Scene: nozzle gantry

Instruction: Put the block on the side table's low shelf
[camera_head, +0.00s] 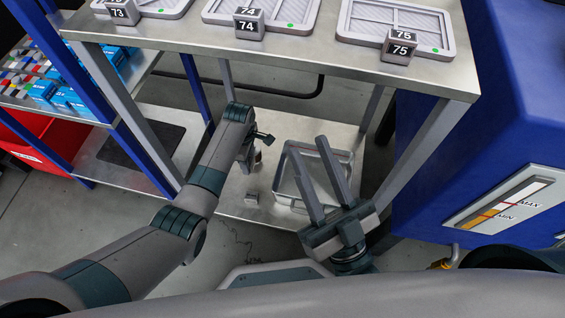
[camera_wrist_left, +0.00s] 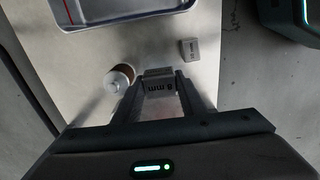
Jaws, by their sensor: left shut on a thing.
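The block (camera_wrist_left: 158,86) is a small grey piece marked "8 mm" in the left wrist view. My left gripper (camera_wrist_left: 158,82) is shut on it, with one finger on each side. In the head view my left gripper (camera_head: 247,165) reaches in under the table top, over the steel low shelf (camera_head: 228,203); my wrist largely hides the held block there. The shelf also shows in the left wrist view (camera_wrist_left: 205,75). I cannot tell whether the block touches the shelf. My right gripper (camera_head: 308,146) is open and empty, its two fingers apart, in front of the table.
The table top (camera_head: 300,58) overhangs. A blue machine (camera_head: 440,140) stands right.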

